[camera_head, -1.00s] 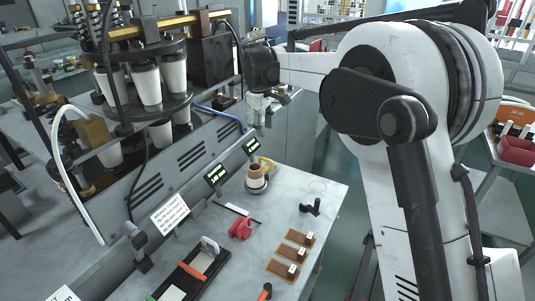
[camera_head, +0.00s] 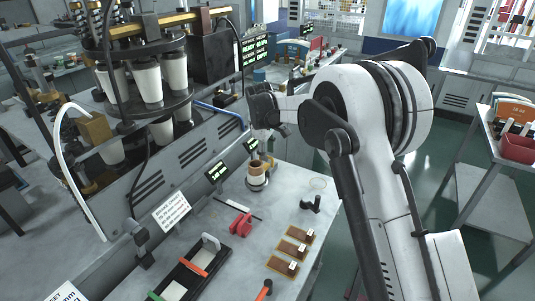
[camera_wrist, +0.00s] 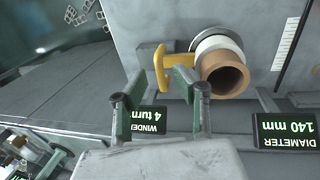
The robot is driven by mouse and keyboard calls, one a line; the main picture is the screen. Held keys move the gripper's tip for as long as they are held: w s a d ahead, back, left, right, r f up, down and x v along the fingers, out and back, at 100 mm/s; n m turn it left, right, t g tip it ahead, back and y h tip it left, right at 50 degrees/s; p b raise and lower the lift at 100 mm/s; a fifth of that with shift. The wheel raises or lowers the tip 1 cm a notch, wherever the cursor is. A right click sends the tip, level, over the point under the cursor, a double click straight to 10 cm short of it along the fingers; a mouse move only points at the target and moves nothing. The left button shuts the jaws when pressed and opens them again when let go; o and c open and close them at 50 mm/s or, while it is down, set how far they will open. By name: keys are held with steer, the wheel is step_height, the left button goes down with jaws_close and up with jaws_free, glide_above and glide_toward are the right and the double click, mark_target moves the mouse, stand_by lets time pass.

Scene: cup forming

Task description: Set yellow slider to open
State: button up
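A yellow slider (camera_wrist: 175,64) sits beside a white ring and brown tube in the wrist view, at a grey block on the bench. In the head view it shows only as a small yellow patch (camera_head: 271,156) beside the brown tube, mostly hidden by my arm. My gripper (camera_wrist: 160,84) is open and empty, with its two green-grey fingers apart. The slider's end appears between the fingertips in the picture; I cannot tell whether it is at their depth. In the head view, my gripper (camera_head: 283,130) is above and behind the tube.
The brown tube (camera_wrist: 225,76) stands close to the right finger. Display panels (camera_wrist: 148,120) and (camera_wrist: 286,128) are below. A red part (camera_head: 240,223), a black crank (camera_head: 311,204) and brown blocks (camera_head: 291,251) lie on the bench, with a tray with an orange handle (camera_head: 195,262) nearer.

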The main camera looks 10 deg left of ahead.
steer(key=shift+w+f, duration=0.1)
steer(key=shift+f, duration=0.4)
jaws_close()
